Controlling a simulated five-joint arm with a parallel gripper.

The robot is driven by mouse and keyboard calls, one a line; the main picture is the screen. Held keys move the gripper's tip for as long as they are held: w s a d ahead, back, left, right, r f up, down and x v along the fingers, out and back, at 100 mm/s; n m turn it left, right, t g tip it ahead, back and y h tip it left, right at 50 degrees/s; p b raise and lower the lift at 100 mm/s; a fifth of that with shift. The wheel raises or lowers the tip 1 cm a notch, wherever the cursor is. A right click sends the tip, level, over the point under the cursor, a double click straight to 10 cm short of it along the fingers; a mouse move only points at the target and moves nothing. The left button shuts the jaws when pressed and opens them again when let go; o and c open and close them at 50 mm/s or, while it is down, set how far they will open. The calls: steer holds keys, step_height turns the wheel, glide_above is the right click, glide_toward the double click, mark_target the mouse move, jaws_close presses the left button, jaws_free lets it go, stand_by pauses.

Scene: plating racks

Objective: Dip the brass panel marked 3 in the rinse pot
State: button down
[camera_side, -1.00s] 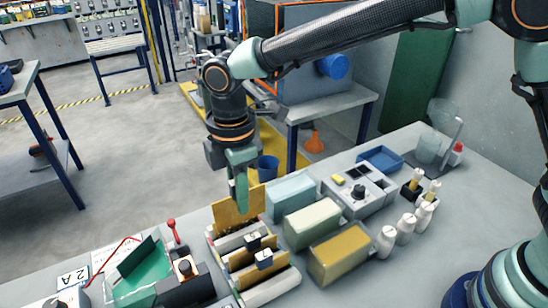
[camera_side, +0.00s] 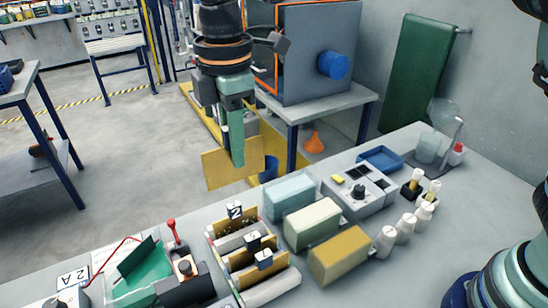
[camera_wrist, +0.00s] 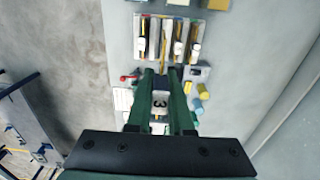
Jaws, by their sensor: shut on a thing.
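My gripper (camera_side: 237,158) is shut on a flat brass panel (camera_side: 215,171), which hangs upright and slightly tilted in the air. The panel is above and behind the rack (camera_side: 276,290), clear of it. The rack holds other panels with tags, one marked 2 (camera_side: 235,211). Three box-shaped pots, pale blue (camera_side: 290,190), cream (camera_side: 312,222) and yellow (camera_side: 340,258), stand right of the rack. I cannot tell which is the rinse pot.
A grey control box (camera_side: 357,190), a blue tray (camera_side: 381,159) and white bottles (camera_side: 386,241) stand right of the pots. A black clamp unit (camera_side: 187,288) and a green tray (camera_side: 140,277) are left of the rack. The air around the panel is free.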

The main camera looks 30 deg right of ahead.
glide_above(290, 183)
steer(key=s+a, duration=0.2)
step_height(290, 183, down, 7)
steer(key=shift+s+d+f, duration=0.15)
steer(key=shift+s+d, duration=0.05)
steer(key=shift+d, duration=0.05)
steer(key=shift+f, duration=0.15)
steer(key=shift+f, duration=5.85)
steer(key=shift+f, duration=0.1)
step_height(290, 183, up, 9)
steer(key=shift+f, duration=0.2)
stand_by(0.3)
